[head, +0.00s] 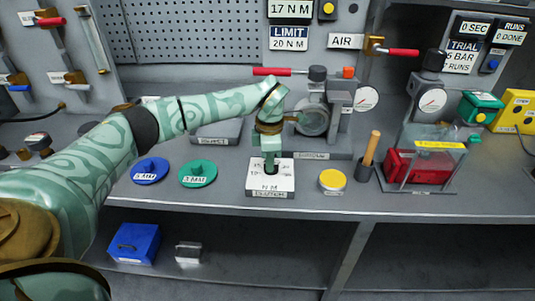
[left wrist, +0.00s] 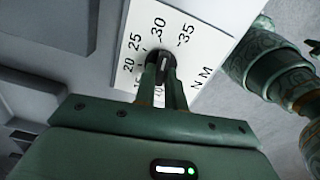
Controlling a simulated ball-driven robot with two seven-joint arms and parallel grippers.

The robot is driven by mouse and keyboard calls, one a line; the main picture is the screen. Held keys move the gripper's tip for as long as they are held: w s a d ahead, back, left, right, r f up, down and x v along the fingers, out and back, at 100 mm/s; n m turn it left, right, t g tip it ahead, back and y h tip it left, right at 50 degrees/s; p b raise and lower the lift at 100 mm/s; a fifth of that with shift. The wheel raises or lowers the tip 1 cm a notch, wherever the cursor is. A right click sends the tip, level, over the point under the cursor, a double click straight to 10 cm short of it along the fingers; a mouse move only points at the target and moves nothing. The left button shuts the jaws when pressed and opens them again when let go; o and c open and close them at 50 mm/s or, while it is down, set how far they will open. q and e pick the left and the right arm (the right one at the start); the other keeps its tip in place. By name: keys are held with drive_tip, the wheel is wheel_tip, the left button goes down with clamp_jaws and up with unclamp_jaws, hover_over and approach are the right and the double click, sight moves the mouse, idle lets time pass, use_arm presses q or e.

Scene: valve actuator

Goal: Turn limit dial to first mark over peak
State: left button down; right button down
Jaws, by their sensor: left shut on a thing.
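The limit dial is a white block (head: 284,181) on the bench, marked N M. In the left wrist view its white scale plate (left wrist: 208,50) shows the numbers 20, 25, 30 and 35, with lower ones partly hidden by my fingers. Its dark round knob (left wrist: 160,66) carries a short pale line; I cannot tell exactly which mark it points at. My left gripper (head: 270,160) reaches down from above and is shut on the knob, as the left wrist view also shows (left wrist: 165,85). An upper display (head: 291,9) reads 17 N M; the LIMIT sign (head: 289,39) reads 20 N M. My right gripper is out of view.
Blue (head: 150,170) and green (head: 198,173) discs lie left of the dial. A yellow-topped tin (head: 332,181) and a cup with a wooden handle (head: 366,161) stand to its right. The valve actuator (head: 318,118) is behind. The bench's front edge is close.

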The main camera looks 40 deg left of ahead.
use_arm(q)
drive_tip(key=n+p, duration=0.1)
drive_tip(key=n, duration=0.1)
drive_tip(key=n+p, duration=0.1)
drive_tip(key=p, duration=0.1)
drive_tip(key=n+p, duration=0.2)
drive_tip(key=shift+d+r+n, duration=0.1)
drive_tip(key=shift+r+n, duration=0.2)
drive_tip(key=shift+r, duration=0.05)
drive_tip(key=n+p, duration=0.4)
drive_tip(key=n, duration=0.1)
drive_tip(key=shift+d+n, duration=0.1)
drive_tip(key=shift+n, duration=0.2)
drive_tip(key=n+p, duration=0.3)
drive_tip(key=n, duration=0.2)
drive_tip(key=shift+d+f, duration=0.1)
drive_tip(key=shift+w+f+n+p, duration=0.1)
drive_tip(key=shift+n+p, duration=0.8)
drive_tip(key=shift+n, duration=1.1)
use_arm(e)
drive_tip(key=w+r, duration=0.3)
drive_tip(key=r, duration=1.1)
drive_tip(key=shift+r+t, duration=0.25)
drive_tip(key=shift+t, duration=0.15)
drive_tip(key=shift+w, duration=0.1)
use_arm(q)
drive_tip(key=c, duration=1.5)
unclamp_jaws()
drive_tip(key=shift+f, duration=0.1)
drive_tip(key=shift+o, duration=0.2)
